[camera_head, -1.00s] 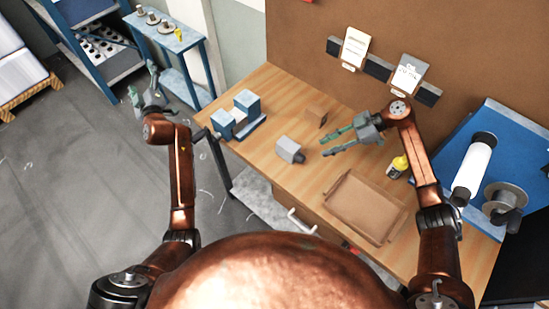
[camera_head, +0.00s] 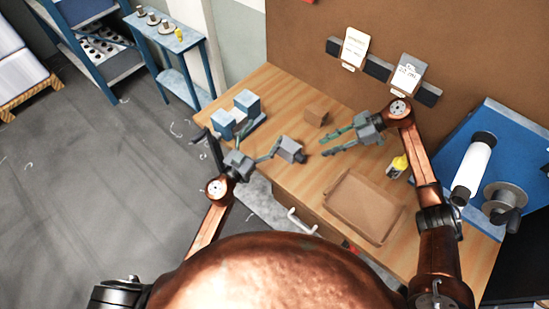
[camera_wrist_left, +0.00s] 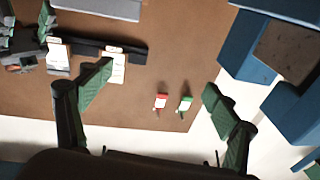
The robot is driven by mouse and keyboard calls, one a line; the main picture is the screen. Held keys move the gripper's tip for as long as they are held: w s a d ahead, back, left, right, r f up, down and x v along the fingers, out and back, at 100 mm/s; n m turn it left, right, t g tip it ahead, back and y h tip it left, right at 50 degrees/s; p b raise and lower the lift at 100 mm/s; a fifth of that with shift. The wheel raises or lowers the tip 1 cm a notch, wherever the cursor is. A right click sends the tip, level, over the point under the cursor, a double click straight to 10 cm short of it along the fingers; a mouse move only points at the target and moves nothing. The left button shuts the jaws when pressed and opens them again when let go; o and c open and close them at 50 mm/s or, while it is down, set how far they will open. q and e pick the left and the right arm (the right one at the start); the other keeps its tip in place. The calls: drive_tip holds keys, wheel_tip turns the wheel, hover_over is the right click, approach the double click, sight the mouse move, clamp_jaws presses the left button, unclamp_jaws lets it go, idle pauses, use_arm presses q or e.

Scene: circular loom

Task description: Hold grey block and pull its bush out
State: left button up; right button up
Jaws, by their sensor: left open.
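The grey block (camera_head: 290,150) lies on the wooden table, with a darker end facing the lower right. I cannot make out its bush clearly. My left gripper (camera_head: 258,143) is open to the left of the block, one finger reaching close to its left side; I cannot tell if they touch. In the left wrist view, the left gripper's fingers (camera_wrist_left: 155,95) are wide apart with nothing between them. My right gripper (camera_head: 326,145) is open and empty, right of the block, its fingers pointing left toward it.
A blue fixture (camera_head: 245,121) stands at the table's left end. A brown tray (camera_head: 345,233) lies in front right. A yellow-capped bottle (camera_head: 399,164) and blue machine (camera_head: 484,217) are farther right. The back board (camera_head: 450,40) bounds the table.

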sight(284, 149)
use_arm(q)
drive_tip(key=s+d+f, duration=0.1)
drive_tip(key=s+f, duration=0.1)
drive_tip(key=s+d+f+g+h, duration=0.1)
drive_tip(key=s+d, duration=0.1)
drive_tip(key=s+d+f+m+g, duration=0.1)
drive_tip(key=s+f, duration=0.1)
drive_tip(key=shift+s+d+f+h, duration=0.15)
drive_tip(key=shift+s+f+h, duration=0.05)
drive_tip(key=shift+f+h, duration=0.1)
drive_tip(key=shift+d+f, duration=0.1)
drive_tip(key=shift+d, duration=0.1)
drive_tip(key=x, duration=0.7)
drive_tip(key=shift+w+d+f, duration=0.15)
drive_tip(key=c, duration=1.7)
